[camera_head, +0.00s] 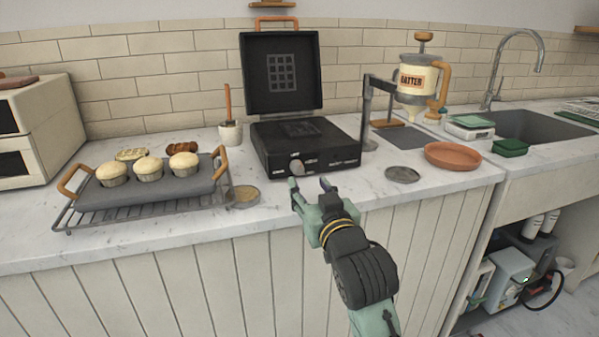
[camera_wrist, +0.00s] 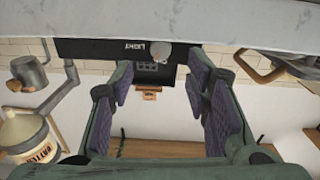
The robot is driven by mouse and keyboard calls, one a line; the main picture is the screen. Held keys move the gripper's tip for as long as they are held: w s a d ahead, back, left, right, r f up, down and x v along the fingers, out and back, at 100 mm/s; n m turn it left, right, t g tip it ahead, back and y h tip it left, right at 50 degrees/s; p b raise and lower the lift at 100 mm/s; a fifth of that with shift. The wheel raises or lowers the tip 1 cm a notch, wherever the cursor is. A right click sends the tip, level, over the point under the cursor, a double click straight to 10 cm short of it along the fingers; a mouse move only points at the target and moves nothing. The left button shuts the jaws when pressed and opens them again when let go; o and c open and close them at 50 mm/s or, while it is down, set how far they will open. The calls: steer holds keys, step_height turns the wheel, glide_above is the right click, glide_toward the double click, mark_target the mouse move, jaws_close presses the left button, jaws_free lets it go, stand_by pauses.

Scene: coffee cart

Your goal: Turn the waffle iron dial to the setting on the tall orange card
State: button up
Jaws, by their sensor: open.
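The black waffle iron (camera_head: 340,150) stands on the counter with its lid (camera_head: 250,75) raised. Its round grey dial (camera_head: 297,167) is on the front face, with small white labels around it. I cannot tell its setting. My gripper (camera_head: 310,185) is open and empty just in front of that face, its fingers apart near the dial. In the wrist view, which is upside down, the dial (camera_wrist: 160,52) lies beyond the open fingertips, nearer the right finger, apart from both. A "LIGHT" label (camera_wrist: 133,47) shows beside it. I see no tall orange card in either view.
A muffin tray on a rack (camera_head: 140,190) stands left, with a small round dish (camera_head: 243,196) beside it. A batter dispenser (camera_head: 418,80), a dark disc (camera_head: 402,174) and an orange plate (camera_head: 452,155) are right. The counter's front edge passes below my gripper.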

mark_target(299, 170)
steer(key=p+x, duration=0.1)
steer(key=x, duration=0.5)
steer(key=shift+w+a, duration=0.1)
steer(key=shift+w, duration=0.2)
jaws_close()
